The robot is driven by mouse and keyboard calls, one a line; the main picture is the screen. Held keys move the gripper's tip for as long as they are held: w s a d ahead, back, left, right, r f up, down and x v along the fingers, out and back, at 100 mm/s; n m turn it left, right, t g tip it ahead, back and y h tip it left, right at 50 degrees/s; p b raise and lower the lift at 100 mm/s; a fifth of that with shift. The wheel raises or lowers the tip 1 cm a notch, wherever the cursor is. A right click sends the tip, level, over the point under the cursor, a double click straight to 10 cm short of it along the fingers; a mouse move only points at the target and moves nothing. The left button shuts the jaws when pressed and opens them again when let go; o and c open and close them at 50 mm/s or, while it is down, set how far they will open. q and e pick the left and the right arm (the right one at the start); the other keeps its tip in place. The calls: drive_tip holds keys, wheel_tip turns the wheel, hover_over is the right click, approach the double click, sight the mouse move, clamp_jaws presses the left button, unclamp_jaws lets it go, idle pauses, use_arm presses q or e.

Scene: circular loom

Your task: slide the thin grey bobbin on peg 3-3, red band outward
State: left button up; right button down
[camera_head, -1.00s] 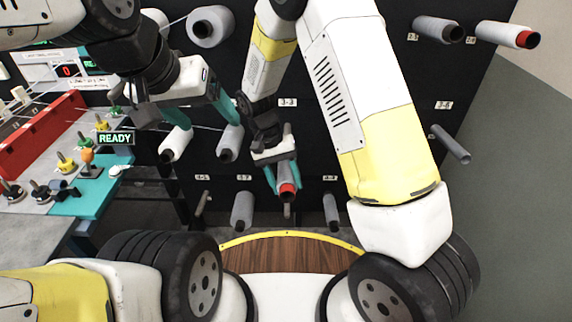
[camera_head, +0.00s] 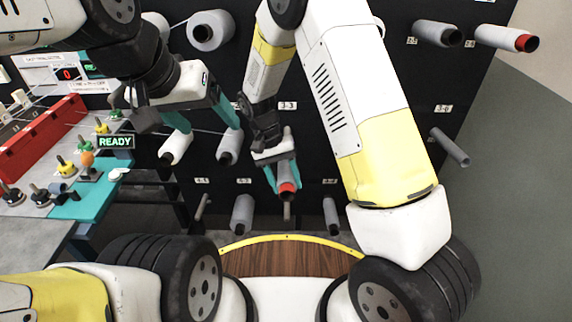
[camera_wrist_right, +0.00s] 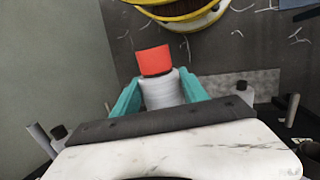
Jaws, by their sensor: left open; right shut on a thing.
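My right gripper (camera_head: 284,181) is shut on a thin grey bobbin with a red band (camera_head: 287,188), in front of the dark peg board. In the right wrist view the bobbin's pale body (camera_wrist_right: 161,91) sits between the teal fingers, and its red end (camera_wrist_right: 155,60) sticks out past them. In the head view the red end points toward the camera. The 3-3 label (camera_head: 288,105) is on the board above this gripper. Peg 3-3 itself cannot be made out; the gripper and bobbin cover that area. My left gripper (camera_head: 212,127) is open, with nothing seen held.
Other grey bobbins hang on the board, at upper left (camera_head: 210,31), below (camera_head: 241,213) and lower right (camera_head: 331,215). A red-banded bobbin (camera_head: 507,38) is at upper right, and a thin grey rod (camera_head: 450,147) at right. A teal-edged bench (camera_head: 98,200) stands at left.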

sight(284, 165)
drive_tip(key=shift+w+f, duration=0.1)
drive_tip(key=shift+w, duration=0.3)
drive_tip(key=shift+w+f, duration=0.15)
drive_tip(key=shift+w, duration=1.05)
drive_tip(key=shift+w+f, duration=0.15)
drive_tip(key=shift+w, duration=1.1)
drive_tip(key=shift+w+f, duration=0.2)
drive_tip(key=shift+w, duration=1)
drive_tip(key=shift+w+f, duration=0.15)
drive_tip(key=shift+w, duration=1.1)
drive_tip(key=shift+w+f, duration=0.2)
drive_tip(key=shift+w, duration=1)
drive_tip(key=shift+w+f, duration=0.15)
drive_tip(key=shift+w, duration=1.15)
